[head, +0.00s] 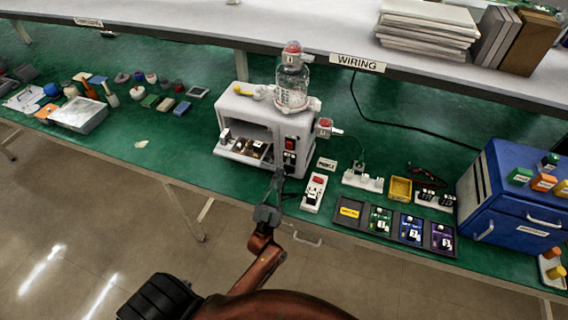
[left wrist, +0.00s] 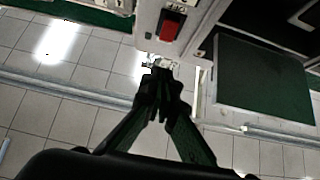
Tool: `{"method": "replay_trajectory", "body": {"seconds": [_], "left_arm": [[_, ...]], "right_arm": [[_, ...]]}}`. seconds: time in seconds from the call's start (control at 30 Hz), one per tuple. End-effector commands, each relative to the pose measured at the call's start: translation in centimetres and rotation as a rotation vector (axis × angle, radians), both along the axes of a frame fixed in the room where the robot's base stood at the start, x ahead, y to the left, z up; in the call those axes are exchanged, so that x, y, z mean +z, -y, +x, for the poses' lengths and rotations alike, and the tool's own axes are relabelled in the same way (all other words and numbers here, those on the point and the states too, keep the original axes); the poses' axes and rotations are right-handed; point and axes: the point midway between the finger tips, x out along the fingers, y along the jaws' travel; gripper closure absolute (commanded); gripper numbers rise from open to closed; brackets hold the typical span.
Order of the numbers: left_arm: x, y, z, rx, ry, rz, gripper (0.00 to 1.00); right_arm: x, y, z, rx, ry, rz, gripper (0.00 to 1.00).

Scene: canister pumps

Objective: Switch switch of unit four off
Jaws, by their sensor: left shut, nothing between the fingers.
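A white canister pump unit (head: 262,110) stands on the green bench with a clear glass canister (head: 291,88) on top. A red switch (head: 291,143) sits on its front panel; it also shows in the left wrist view (left wrist: 172,25). I cannot read a unit number or tell the switch's position. My left gripper (head: 278,178) is shut and empty, below and in front of the panel. In the left wrist view its fingertips (left wrist: 160,70) are close to the panel's lower edge, below the red switch; I cannot tell whether they touch it. My right gripper is not in view.
A white block with a red switch (head: 314,192) lies just right of my left gripper. Small numbered modules (head: 410,228) and a blue cabinet (head: 508,215) stand further right. The unit's open drawer (head: 240,152) sticks out left of the gripper. A shelf runs behind.

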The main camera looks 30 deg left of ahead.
Motion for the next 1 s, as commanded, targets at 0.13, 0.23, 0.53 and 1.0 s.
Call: {"method": "replay_trajectory", "body": {"seconds": [0.13,0.23,0.53,1.0], "left_arm": [[-0.1,0.6,-2.7,0.002,-0.002,-0.001,1.0],[0.0,0.9,-3.8,0.002,0.0,0.001,1.0],[0.0,1.1,-4.7,0.001,0.001,0.001,1.0],[-0.1,1.2,-4.5,-0.005,-0.01,0.002,1.0]], "right_arm": [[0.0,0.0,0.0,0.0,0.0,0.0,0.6],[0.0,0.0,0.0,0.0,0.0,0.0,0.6],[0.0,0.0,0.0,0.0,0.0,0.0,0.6],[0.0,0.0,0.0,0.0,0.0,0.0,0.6]]}}
